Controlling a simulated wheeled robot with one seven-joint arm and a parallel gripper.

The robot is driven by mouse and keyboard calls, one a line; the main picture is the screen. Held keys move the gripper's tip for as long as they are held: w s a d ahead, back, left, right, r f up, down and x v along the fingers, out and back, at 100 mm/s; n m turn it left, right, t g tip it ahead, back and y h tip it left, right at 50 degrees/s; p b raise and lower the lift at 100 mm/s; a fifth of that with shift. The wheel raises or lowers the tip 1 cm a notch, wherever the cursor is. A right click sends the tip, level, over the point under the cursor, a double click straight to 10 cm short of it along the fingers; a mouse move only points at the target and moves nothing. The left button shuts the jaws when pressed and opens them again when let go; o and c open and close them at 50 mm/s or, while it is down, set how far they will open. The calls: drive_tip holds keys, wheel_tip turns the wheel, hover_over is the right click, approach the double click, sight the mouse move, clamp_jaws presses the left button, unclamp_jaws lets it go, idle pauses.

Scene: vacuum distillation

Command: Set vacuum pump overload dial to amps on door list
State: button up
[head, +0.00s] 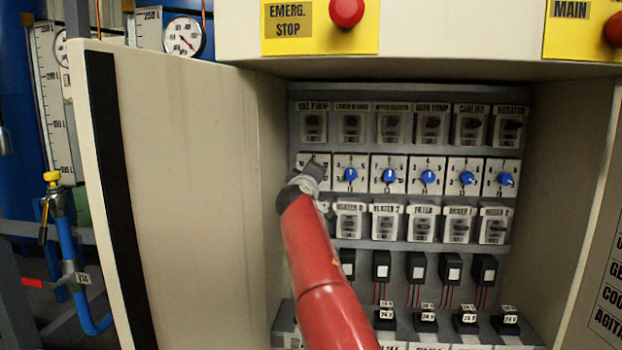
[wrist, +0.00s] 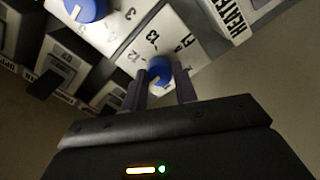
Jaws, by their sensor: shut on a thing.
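The vacuum pump overload dial (wrist: 160,68) is a blue knob on a white scale plate, seen in the wrist view. My gripper (wrist: 160,86) is shut on it, one finger on each side. The dial's white pointer shows toward the lower left in the wrist view; numbers including 12 and 13 are near it. In the head view, my gripper (head: 313,172) hides this dial at the left end of the dial row, below the VAC PUMP breaker (head: 313,127). A list on the right door (head: 607,285) shows only in part, and its amps cannot be read.
Several other blue dials, such as the neighbouring one (head: 350,174), sit in the same row. Breakers (head: 349,221) are just below it. The open left door (head: 185,190) and the emergency stop (head: 346,12) border the cabinet.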

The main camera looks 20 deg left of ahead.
drive_tip(key=shift+m, duration=0.3)
drive_tip(key=o, duration=1)
drive_tip(key=shift+c, duration=0.2)
drive_tip(key=shift+s, duration=0.1)
drive_tip(key=v, duration=0.7)
drive_tip(key=shift+s+b, duration=0.3)
drive_tip(key=shift+b, duration=0.15)
